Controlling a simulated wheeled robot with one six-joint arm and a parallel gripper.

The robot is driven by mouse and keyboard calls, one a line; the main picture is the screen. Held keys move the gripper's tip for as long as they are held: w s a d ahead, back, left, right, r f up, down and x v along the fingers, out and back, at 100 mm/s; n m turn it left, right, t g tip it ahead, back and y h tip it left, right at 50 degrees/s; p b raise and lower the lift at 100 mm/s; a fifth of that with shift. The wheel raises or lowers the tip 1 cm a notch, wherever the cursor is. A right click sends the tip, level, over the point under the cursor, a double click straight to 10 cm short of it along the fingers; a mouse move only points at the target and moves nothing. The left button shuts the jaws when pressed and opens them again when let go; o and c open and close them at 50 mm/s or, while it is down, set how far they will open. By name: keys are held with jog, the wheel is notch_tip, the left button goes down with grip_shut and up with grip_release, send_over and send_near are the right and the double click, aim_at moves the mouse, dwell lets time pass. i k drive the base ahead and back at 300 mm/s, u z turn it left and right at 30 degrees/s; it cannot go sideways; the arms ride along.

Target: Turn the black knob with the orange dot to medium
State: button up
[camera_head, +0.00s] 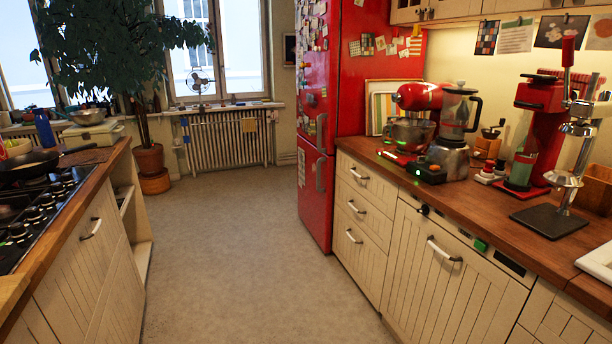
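A black gas hob (24,212) is set in the wooden island top at the left edge of the view, partly cut off. Several dark knobs with shiny rims (32,214) stand along its right side. They are too small for me to tell which one has an orange dot, or how any of them is turned. My gripper is not in view.
A dark pan (28,163) sits at the hob's far end. The floor (230,250) is clear between the island (92,270) and the right counter (480,213). A red fridge (345,100) stands beyond that counter. A potted plant (148,160) stands behind the island.

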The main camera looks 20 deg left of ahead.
aim_at(59, 189)
jog(key=u, duration=0.85)
jog(key=i, duration=0.9)
jog(key=u, duration=1)
jog(key=i, duration=1.05)
jog(key=z, duration=0.75)
jog(key=i, duration=1.35)
jog(key=u, duration=1.05)
jog(key=i, duration=0.4)
jog(key=u, duration=0.35)
